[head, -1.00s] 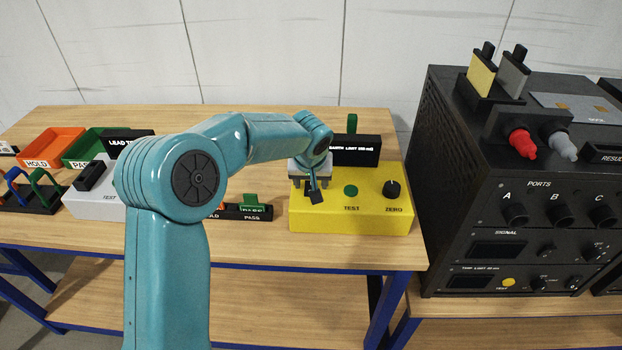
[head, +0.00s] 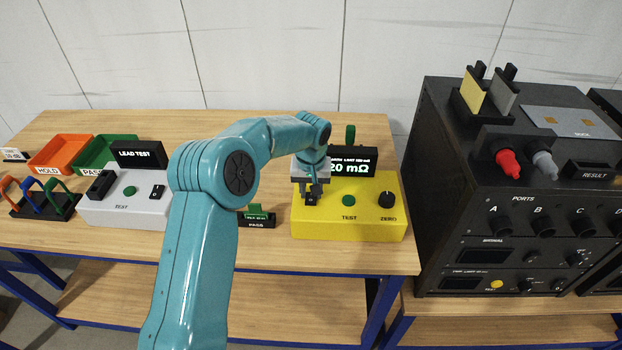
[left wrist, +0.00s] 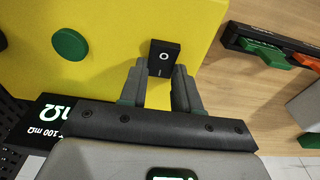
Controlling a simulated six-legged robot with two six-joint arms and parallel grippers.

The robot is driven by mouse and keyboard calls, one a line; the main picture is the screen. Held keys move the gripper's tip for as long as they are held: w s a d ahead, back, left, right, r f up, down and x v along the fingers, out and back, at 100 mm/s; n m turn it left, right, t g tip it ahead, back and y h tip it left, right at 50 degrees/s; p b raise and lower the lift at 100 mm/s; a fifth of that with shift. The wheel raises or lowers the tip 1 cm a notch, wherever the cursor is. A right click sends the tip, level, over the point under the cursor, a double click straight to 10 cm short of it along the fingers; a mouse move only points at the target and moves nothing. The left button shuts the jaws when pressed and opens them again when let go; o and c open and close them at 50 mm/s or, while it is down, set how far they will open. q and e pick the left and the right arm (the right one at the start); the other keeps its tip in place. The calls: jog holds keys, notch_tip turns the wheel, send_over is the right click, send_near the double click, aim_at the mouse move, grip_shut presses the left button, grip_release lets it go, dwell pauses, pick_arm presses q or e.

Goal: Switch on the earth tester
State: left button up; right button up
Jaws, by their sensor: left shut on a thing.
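The yellow earth tester (head: 330,223) stands on the wooden bench, with a green TEST button (head: 349,200) and a black ZERO knob (head: 386,200). Its black display (head: 365,168) is lit and reads 20 mΩ. A black rocker switch (left wrist: 164,57) marked O and I sits on the yellow top in the left wrist view. My left gripper (head: 312,200) is over the left part of the tester. In the left wrist view its fingers (left wrist: 158,80) reach to the near side of the switch, with the switch's near end between the tips. My right gripper is out of view.
The white lead tester (head: 130,210) stands to the left, with orange HOLD (head: 62,153) and green PASS (head: 100,155) trays behind it. A tall black rack unit (head: 440,180) stands close on the tester's right.

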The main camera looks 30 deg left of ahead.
aim_at(310, 200)
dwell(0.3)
pick_arm(q)
jog(key=o, duration=1.1)
jog(key=shift+c, duration=0.2)
jog(key=shift+r, duration=0.3)
notch_tip(310, 200, up, 16)
jog(key=s+b, duration=0.1)
jog(key=shift+s+d+f+b, duration=0.15)
jog(key=shift+d+b, duration=0.2)
jog(key=shift+b, duration=0.05)
